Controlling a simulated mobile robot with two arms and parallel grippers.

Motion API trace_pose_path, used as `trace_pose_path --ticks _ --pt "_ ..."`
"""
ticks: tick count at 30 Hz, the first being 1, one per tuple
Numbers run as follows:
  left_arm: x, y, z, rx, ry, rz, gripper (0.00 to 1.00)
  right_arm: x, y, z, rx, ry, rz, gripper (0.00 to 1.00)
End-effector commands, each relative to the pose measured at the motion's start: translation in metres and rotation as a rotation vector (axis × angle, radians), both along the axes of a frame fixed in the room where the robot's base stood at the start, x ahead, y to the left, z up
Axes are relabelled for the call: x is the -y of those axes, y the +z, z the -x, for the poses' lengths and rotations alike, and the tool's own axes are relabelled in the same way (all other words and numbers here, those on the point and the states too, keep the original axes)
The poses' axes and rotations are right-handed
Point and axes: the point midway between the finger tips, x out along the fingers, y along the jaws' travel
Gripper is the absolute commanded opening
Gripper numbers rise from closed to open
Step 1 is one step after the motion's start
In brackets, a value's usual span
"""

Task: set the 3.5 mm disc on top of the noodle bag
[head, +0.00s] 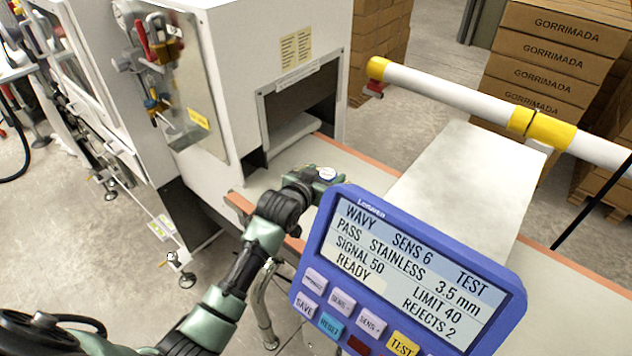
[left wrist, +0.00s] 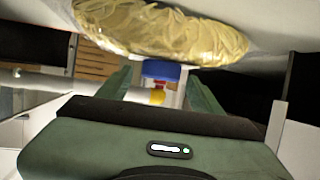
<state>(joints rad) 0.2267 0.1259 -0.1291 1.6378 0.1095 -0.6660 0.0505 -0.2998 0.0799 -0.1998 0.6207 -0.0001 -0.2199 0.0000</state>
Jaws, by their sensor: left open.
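My left gripper (head: 328,176) is over the belt, just behind the blue display panel. In the left wrist view its two green fingers (left wrist: 158,88) are apart. A small blue disc-like piece (left wrist: 160,70) shows between them, touching neither clearly. In the head view a small white-topped, blue-edged piece (head: 327,174) shows at the fingertips. The noodle bag (left wrist: 165,32), clear with yellow noodles, lies close beyond the fingertips in the left wrist view. The blue piece meets the bag's edge there and appears to rest against it. The bag is hidden in the head view. My right gripper is not in view.
The blue panel (head: 325,240) stands in front of the belt (head: 352,168) and blocks part of it. A machine with a dark tunnel opening (head: 300,105) is behind. A white pole with yellow bands (head: 450,95) crosses at right. Stacked cartons (head: 550,60) stand beyond.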

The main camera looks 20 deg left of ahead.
Motion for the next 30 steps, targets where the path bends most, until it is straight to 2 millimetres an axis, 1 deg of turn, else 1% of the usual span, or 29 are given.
trace_pose_path --ticks 2,9,12,15,18,21,30 --pt "-0.002 0.002 0.012 -0.001 0.000 -0.001 0.66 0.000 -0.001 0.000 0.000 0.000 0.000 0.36" --pt "-0.007 0.022 0.060 -0.001 0.000 -0.001 0.66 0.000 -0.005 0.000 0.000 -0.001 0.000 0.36" --pt "-0.009 0.030 0.078 -0.001 0.000 -0.001 0.66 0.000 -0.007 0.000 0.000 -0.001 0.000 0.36" --pt "-0.010 0.036 0.091 -0.001 0.000 -0.001 0.66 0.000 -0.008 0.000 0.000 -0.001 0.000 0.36" --pt "-0.011 0.040 0.100 -0.001 0.000 0.000 0.66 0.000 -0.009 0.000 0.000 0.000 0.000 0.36" --pt "-0.012 0.042 0.104 -0.001 0.000 0.000 0.66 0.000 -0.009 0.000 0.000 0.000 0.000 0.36" --pt "-0.012 0.042 0.105 -0.002 0.000 0.000 0.66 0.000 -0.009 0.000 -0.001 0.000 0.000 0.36"
